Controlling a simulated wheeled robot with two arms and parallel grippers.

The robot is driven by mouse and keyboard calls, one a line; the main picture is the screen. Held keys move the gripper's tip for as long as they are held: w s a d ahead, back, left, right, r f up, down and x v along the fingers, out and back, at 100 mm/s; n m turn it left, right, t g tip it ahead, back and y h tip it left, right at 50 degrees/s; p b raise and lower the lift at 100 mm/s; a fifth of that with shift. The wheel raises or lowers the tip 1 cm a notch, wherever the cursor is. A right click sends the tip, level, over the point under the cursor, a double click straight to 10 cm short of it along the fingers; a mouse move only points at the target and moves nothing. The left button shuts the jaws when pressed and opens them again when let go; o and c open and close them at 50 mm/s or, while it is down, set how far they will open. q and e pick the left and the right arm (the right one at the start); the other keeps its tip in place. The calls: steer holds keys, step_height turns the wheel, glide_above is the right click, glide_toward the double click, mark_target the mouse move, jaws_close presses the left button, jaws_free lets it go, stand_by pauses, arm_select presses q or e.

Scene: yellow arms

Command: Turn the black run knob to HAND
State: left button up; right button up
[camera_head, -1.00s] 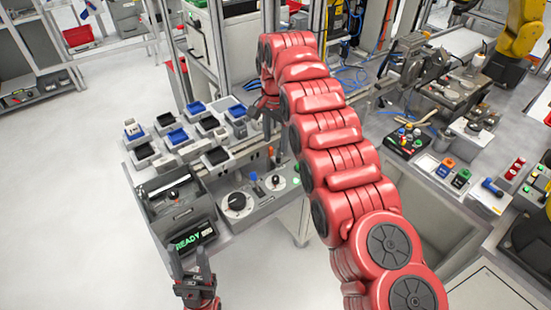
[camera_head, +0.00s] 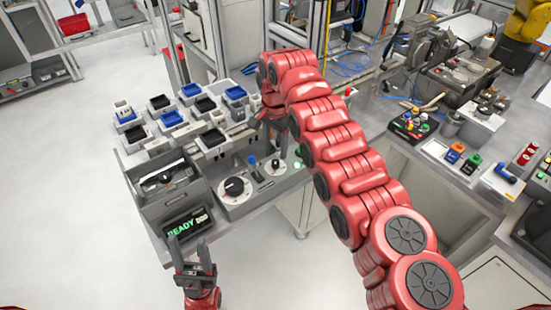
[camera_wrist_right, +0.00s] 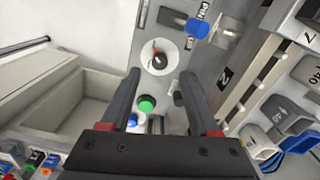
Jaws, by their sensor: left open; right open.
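A small black knob on a white round dial (camera_head: 277,166) sits on the grey panel. A larger black knob on a white dial (camera_head: 235,188) sits to its left, with a blue-topped lever (camera_head: 252,162) between them. I cannot read which dial is marked HAND. My right gripper (camera_head: 276,148) is open just behind the small knob. In the right wrist view its fingers (camera_wrist_right: 160,82) are open and empty; a white dial with a dark, red-marked knob (camera_wrist_right: 158,57) lies beyond the fingertips, apart from them. My left gripper (camera_head: 190,241) is open and empty in front of the panel.
A green button (camera_wrist_right: 147,104) shows between the right fingers. A blue knob (camera_wrist_right: 197,28) stands beside the dial. A READY display (camera_head: 187,223) is at the panel's left front. Small bins (camera_head: 171,118) stand behind the panel. Floor to the left is clear.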

mark_target(276, 161)
steer(key=shift+f+p, duration=0.5)
steer(key=shift+f, duration=2.25)
jaws_close()
